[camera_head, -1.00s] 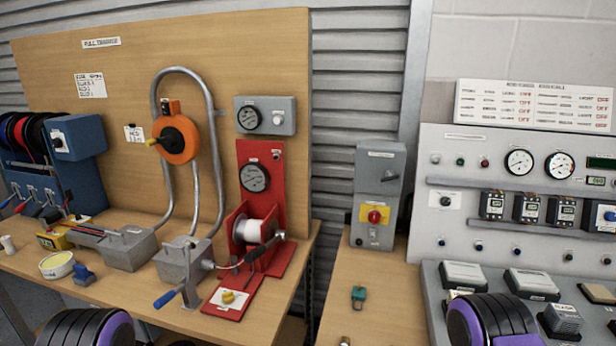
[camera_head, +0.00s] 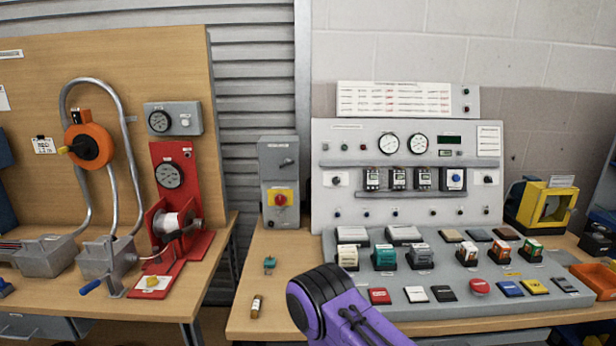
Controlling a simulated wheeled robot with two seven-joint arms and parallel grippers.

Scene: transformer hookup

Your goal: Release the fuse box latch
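A grey upright box (camera_head: 278,150), which looks like the fuse box, stands at the back left of the right-hand bench. It has a dark lever (camera_head: 288,162) on its upper front and a red knob on a yellow plate (camera_head: 280,198) lower down. Its door looks shut. I cannot tell which part is the latch. A purple and black part of my arm shows at the bottom centre, in front of the bench and apart from the box. No fingers of either gripper show.
A grey control panel (camera_head: 327,200) with dials stands right of the box. A sloped tray (camera_head: 530,311) of coloured modules lies before it. A green part (camera_head: 269,265) and a small brass cylinder (camera_head: 256,306) lie on the bench. A gap separates it from the left bench.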

